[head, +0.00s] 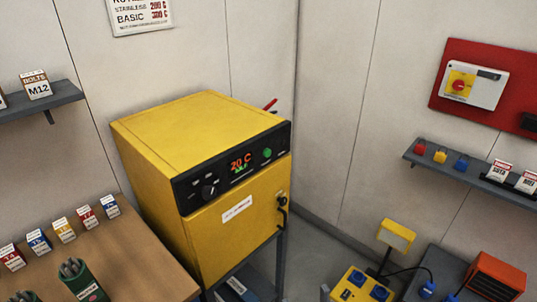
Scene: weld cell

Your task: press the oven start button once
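The yellow oven (200,125) stands on a dark stand in the middle of the head view, its door shut. A black control panel (225,176) runs along the top of its front. The panel carries a green round start button (267,153) at the right, a lit display (241,162) that seems to read 20 C, and a black knob (209,190) at the left. Nothing touches the button. Neither of my grippers shows in the head view.
A wooden bench (135,250) with several small labelled boxes and a green can of rods (82,280) is at the lower left. A shelf (45,98) hangs above it. A yellow box (360,285) and an orange unit (495,278) are at the lower right.

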